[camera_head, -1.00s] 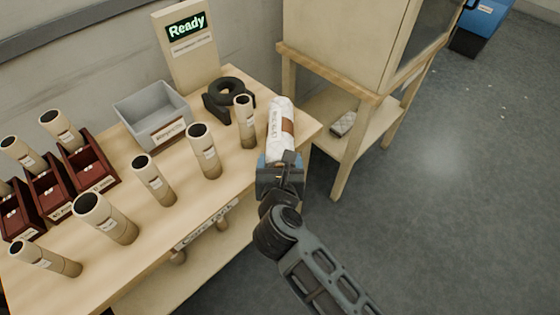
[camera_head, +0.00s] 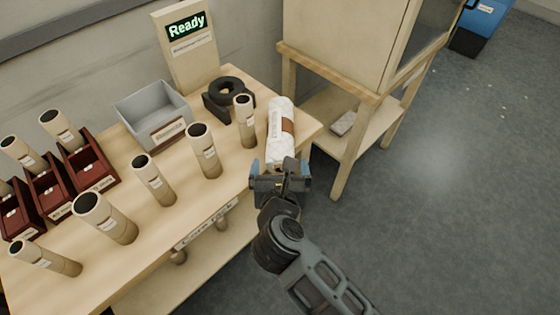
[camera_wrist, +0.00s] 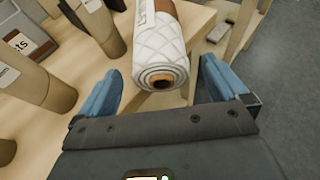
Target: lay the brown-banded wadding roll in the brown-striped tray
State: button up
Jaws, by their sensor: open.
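The brown-banded wadding roll (camera_head: 281,140), white and quilted with one brown band, lies on the table near its right end. In the wrist view the roll (camera_wrist: 159,50) points its near spiral end at me. My gripper (camera_head: 281,168) is open at that near end, with blue fingers spread to either side. The wrist view shows the fingertips apart from the roll, with nothing held. The grey tray (camera_head: 148,100) stands at the back of the table with a brown-edged label on its front. The tray looks empty.
Several upright cardboard tubes (camera_head: 205,152) stand along the table between roll and tray. A black ring-shaped object (camera_head: 226,92) sits behind them. Dark red bins (camera_head: 88,168) are at left. A wooden cabinet stand (camera_head: 365,135) is close on the right.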

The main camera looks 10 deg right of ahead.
jog(key=v, duration=0.9)
jog(key=shift+s, duration=0.25)
jog(key=shift+r, duration=0.15)
jog(key=s+d+r+n+t+h, duration=0.1)
jog(key=s+d+r+n+t, duration=0.25)
jog(key=s+d+n, duration=0.35)
jog(key=s+d+r+n+t+h, duration=0.1)
jog(key=s+d+r+n+t, duration=0.1)
jog(key=s+d+r+n, duration=0.6)
jog(key=s+f+n+g+y, duration=0.1)
jog(key=s+n+g+y, duration=0.2)
jog(key=s+n, duration=1)
jog(key=d+n+y, duration=0.1)
jog(key=n, duration=0.7)
jog(key=shift+f+n+y, duration=0.3)
jog(key=shift+f+n, duration=0.05)
jog(key=shift+n, duration=0.05)
jog(key=shift+s+f+n+g, duration=0.1)
jog(key=shift+s+n+g, duration=0.35)
jog(key=shift+s+n, duration=0.05)
jog(key=shift+c, duration=0.4)
jog(key=shift+s, duration=0.2)
jog(key=shift+c, duration=1.1)
